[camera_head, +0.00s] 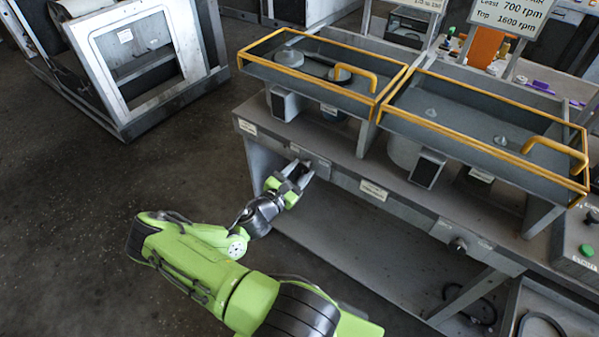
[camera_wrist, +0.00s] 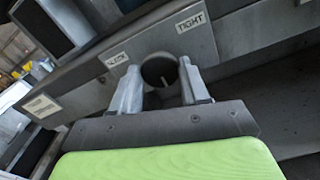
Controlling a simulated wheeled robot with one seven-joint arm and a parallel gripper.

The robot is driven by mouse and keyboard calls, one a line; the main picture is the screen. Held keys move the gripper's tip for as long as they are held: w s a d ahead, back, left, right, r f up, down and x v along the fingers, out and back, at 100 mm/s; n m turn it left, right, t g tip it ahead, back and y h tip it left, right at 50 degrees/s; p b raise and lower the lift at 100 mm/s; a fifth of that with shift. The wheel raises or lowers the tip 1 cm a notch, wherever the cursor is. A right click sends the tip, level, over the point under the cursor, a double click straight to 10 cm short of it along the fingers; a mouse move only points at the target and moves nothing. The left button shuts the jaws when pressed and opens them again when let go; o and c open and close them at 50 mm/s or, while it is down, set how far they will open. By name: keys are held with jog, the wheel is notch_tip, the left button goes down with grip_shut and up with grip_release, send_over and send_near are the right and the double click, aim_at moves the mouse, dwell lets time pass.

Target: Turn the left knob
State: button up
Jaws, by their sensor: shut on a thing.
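The left knob (camera_wrist: 159,72) is a dark round knob with a pale line on its face, on the front panel of the grey bench. In the wrist view it sits between the two fingers of my gripper (camera_wrist: 160,78), which is shut on it. In the head view my gripper (camera_head: 299,173) is at the bench's front panel and mostly hides this knob. A label reading TIGHT (camera_wrist: 193,21) is above and to the right of the knob. Another label (camera_wrist: 117,60), hard to read, is to its left.
A second knob (camera_head: 458,245) is farther right on the bench front (camera_head: 400,207). Two yellow-framed covers (camera_head: 325,65) (camera_head: 480,115) with handles stand on top. A green button box (camera_head: 587,251) is at the far right.

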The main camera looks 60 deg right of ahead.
jog(key=m, duration=0.3)
jog(key=shift+m, duration=0.3)
jog(key=shift+m+b, duration=0.3)
jog(key=shift+m, duration=1.5)
jog(key=o, duration=1.1)
jog(key=shift+c, duration=0.2)
jog(key=shift+a, duration=0.1)
jog(key=w+a+p, duration=0.1)
jog(key=w+a, duration=0.1)
jog(key=a, duration=1.3)
jog(key=shift+w+a, duration=0.2)
jog(key=shift+w, duration=0.05)
